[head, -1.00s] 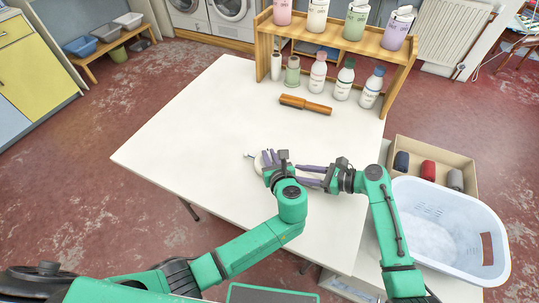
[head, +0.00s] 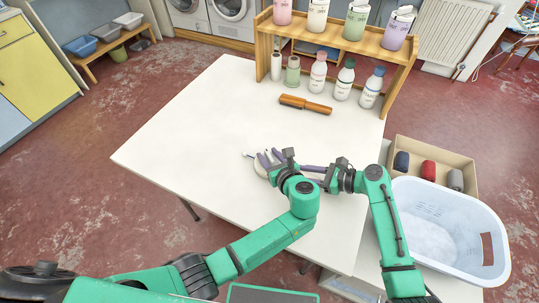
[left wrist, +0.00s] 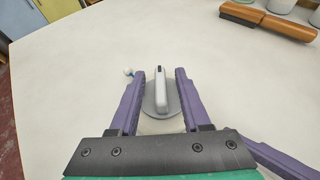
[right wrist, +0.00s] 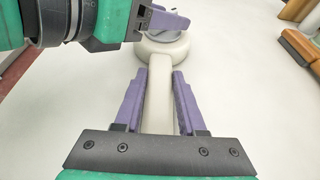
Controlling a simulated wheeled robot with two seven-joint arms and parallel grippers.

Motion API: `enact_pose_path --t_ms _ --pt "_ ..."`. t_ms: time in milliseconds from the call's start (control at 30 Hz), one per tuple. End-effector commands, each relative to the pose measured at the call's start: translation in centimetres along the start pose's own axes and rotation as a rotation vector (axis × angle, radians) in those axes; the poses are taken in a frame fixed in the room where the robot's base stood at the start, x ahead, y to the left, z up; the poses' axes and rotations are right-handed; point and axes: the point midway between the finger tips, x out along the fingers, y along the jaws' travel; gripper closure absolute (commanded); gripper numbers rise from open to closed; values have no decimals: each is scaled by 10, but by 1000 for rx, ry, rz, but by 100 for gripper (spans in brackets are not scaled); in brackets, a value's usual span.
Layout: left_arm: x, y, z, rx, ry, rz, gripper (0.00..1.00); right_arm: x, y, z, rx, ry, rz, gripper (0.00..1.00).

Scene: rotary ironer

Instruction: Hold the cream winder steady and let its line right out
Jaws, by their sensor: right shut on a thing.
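The cream winder (right wrist: 160,95) lies on the white table; its straight grip and round body show in the right wrist view. My right gripper (right wrist: 158,80) is shut on the grip, one finger along each side. On top of the body is a grey disc with a raised grey bar (left wrist: 161,92). My left gripper (left wrist: 160,72) is over the disc, its fingers on either side of the bar with gaps between, so it is open. A small white and blue end piece (left wrist: 129,72) lies just beside the winder. In the head view the left gripper (head: 268,160) hides much of the winder.
A wooden-handled brush (head: 305,105) lies farther back on the table (head: 190,130). A wooden rack (head: 335,42) with several bottles stands at the back edge. A pale basket (head: 440,225) and a box (head: 445,155) of rolls are at the right. The table's left side is clear.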

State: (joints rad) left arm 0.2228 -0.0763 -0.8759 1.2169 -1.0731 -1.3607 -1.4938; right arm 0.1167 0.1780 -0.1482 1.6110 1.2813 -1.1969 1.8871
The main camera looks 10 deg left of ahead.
Motion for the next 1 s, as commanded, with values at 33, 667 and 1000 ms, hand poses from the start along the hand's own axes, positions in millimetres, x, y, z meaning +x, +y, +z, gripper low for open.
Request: enact_pose_path --t_ms 33,667,1000 --pt "0 0 0 0 0 -1 54 0 0 0 0 0 -1 100" --pt "-72 0 0 -1 0 -2 54 0 0 0 0 1 -1 100" --pt "-71 2 2 -5 -7 8 54 0 0 0 0 1 -1 100"
